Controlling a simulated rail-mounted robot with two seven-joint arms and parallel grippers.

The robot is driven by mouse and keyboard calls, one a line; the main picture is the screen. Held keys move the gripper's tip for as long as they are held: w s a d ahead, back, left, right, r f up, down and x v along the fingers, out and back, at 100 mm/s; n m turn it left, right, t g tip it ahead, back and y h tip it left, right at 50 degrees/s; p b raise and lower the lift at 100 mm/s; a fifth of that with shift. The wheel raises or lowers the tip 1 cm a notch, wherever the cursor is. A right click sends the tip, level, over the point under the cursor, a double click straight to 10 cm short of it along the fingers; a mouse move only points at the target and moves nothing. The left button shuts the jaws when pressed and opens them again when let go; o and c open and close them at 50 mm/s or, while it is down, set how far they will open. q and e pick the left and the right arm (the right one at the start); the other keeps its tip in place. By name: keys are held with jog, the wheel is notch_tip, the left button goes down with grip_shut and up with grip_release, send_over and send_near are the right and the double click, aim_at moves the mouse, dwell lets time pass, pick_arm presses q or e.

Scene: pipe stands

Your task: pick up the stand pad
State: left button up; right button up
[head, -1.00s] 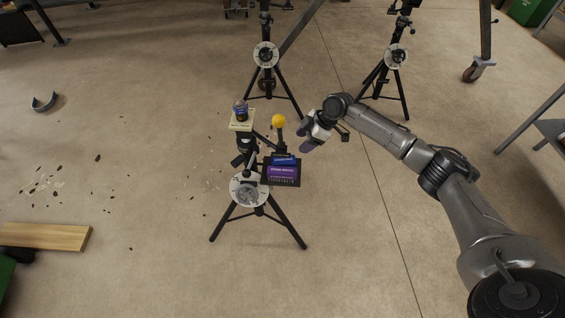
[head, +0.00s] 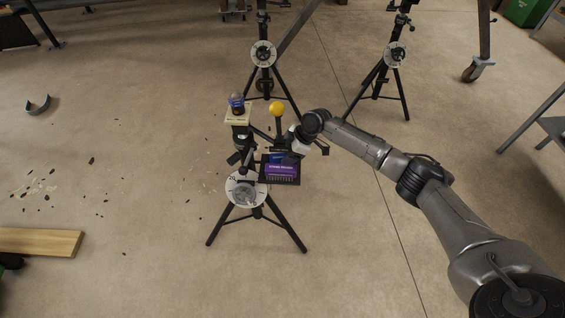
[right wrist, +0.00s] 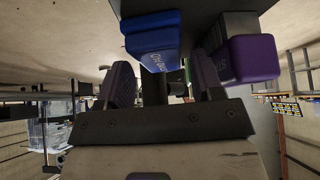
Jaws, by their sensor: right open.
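I cannot tell for sure which item is the stand pad. A blue lettered block (head: 277,158) and a purple lettered block (head: 281,170) sit on a small black tray (head: 294,181) on the near tripod. My right gripper (head: 288,150) is at the tray's upper right, close to the blue block. In the right wrist view, the open fingers (right wrist: 161,84) have a gap with nothing clearly held. The blue block (right wrist: 153,42) lies just beyond the gap, and the purple block (right wrist: 247,62) is past the right finger. Contact is unclear. My left gripper is not in view.
Two more tripods stand behind.

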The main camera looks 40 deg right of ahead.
jog(key=shift+x, duration=0.85)
jog(key=c, duration=0.8)
jog(key=shift+o, duration=0.2)
jog(key=shift+r, duration=0.15)
jog(key=shift+r+p, duration=0.3)
jog(key=shift+r, duration=0.2)
notch_tip(320, 180, up, 4)
jog(key=shift+f+p, duration=0.1)
jog(key=shift+p, duration=1.1)
jog(key=s+d+r+p, duration=0.4)
jog(key=s+d+r, duration=0.2)
jog(key=s+d, duration=0.2)
jog(key=shift+s, duration=0.15)
